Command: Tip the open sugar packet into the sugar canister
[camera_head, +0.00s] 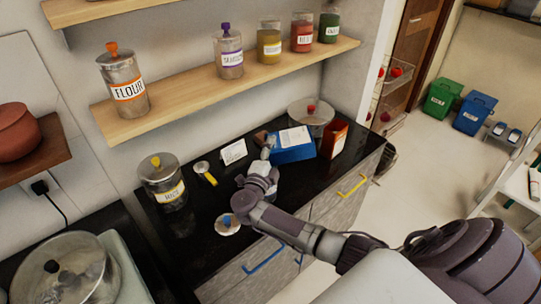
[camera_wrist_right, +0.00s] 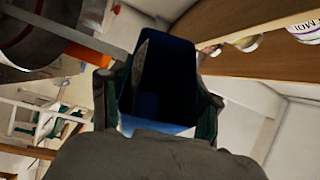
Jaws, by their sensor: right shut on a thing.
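A blue packet with a white label (camera_head: 292,143) shows above the right part of the black counter in the head view. My right gripper (camera_head: 267,146) is at its left end. In the right wrist view, the dark blue packet (camera_wrist_right: 165,80) sits between both fingers of my right gripper (camera_wrist_right: 158,100), which is shut on it. Its dark, open-looking inside faces the camera; I see no contents. A lid with a blue knob (camera_head: 228,223) lies on the counter. I cannot clearly make out the sugar canister; my right arm covers part of the counter. My left gripper is out of view.
A yellow-knobbed canister (camera_head: 162,183), a yellow-handled scoop (camera_head: 206,173) and a white card (camera_head: 233,152) stand or lie left of my arm. A red-brown box (camera_head: 334,138) and a red-knobbed pot (camera_head: 311,115) are behind right. A wooden shelf (camera_head: 190,98) with jars overhangs the back.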

